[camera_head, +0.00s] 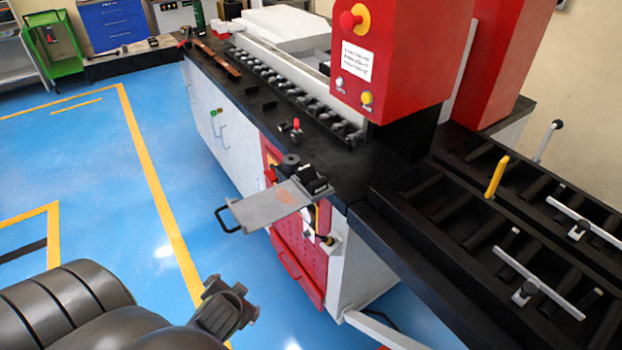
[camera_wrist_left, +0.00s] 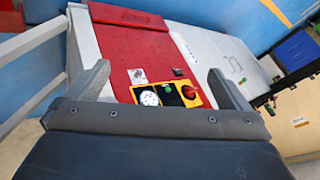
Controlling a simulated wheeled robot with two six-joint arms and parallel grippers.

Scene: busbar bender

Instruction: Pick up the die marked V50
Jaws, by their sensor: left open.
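A grey side shelf (camera_head: 253,211) juts from the front of the machine bench. A black block (camera_head: 314,180), perhaps a die, sits at the shelf's back right; I cannot read any mark on it. A dark round piece (camera_head: 290,161) stands behind it near the bench edge. I cannot tell which piece is the V50 die. My left gripper (camera_head: 224,308) is over the blue floor, in front of the shelf and apart from it. In the left wrist view, my left gripper (camera_wrist_left: 158,78) has its fingers wide apart with nothing between them. My right gripper is not in view.
The black bench top (camera_head: 337,162) carries a small red-tipped part (camera_head: 296,126) and a row of clamps. The red machine head (camera_head: 390,50) rises behind. A roller table (camera_head: 470,225) is at the right. A red panel (camera_wrist_left: 140,45) shows in the wrist view. Blue floor at left is clear.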

